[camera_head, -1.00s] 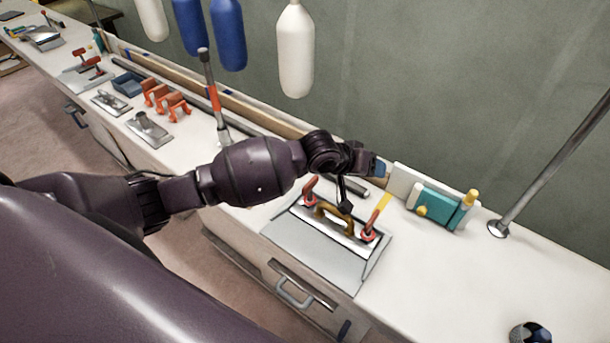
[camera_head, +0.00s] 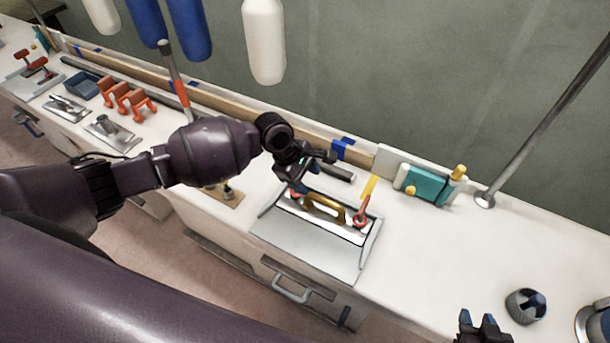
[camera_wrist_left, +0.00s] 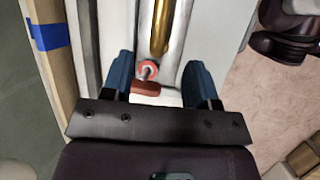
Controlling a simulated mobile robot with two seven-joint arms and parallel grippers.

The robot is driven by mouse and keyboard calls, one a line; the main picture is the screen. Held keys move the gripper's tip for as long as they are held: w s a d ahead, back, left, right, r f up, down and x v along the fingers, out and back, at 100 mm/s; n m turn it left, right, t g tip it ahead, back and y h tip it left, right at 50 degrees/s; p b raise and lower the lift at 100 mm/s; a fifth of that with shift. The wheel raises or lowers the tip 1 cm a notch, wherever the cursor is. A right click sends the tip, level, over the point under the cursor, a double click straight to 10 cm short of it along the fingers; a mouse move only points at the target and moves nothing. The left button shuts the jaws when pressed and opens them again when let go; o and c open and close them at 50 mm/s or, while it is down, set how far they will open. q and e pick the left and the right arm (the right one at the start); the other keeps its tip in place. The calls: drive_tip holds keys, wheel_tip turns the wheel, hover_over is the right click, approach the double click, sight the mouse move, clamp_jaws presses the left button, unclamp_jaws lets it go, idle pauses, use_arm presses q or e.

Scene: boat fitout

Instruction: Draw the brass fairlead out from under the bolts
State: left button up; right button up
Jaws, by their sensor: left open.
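The brass fairlead (camera_head: 323,208) lies on a light metal plate (camera_head: 310,247) on the bench, between two red clamp-like bolts. The right bolt (camera_head: 360,219) has its yellow-tipped handle standing up. The left bolt is mostly hidden by my left gripper (camera_head: 297,188) in the head view. In the left wrist view this left bolt (camera_wrist_left: 147,88) shows red between the open blue fingers (camera_wrist_left: 160,84), with the brass fairlead (camera_wrist_left: 161,25) beyond it. I cannot tell whether the fingers touch the bolt. My right gripper (camera_head: 478,322) is at the bottom edge, its fingertips apart and empty.
A teal block with yellow knobs (camera_head: 428,184) stands behind, to the right. A metal post (camera_head: 530,135) and a dark round fitting (camera_head: 526,305) are further right. Orange brackets (camera_head: 125,97) stand left. White and blue fenders hang above.

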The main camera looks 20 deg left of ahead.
sight(321, 198)
use_arm(q)
drive_tip(key=shift+f, duration=0.1)
use_arm(e)
drive_tip(key=shift+s+f, duration=0.15)
use_arm(q)
drive_tip(key=b+x, duration=0.1)
drive_tip(key=x, duration=0.8)
drive_tip(key=shift+w+d+f+b, duration=0.1)
drive_tip(key=shift+f+b, duration=0.2)
drive_tip(key=shift+b, duration=0.05)
use_arm(e)
drive_tip(key=shift+a+f, duration=0.1)
drive_tip(key=shift+f, duration=0.8)
use_arm(q)
drive_tip(key=shift+d+f, duration=0.2)
drive_tip(key=shift+f, duration=0.2)
clamp_jaws()
use_arm(e)
drive_tip(key=shift+s+f, duration=0.15)
drive_tip(key=shift+s, duration=0.15)
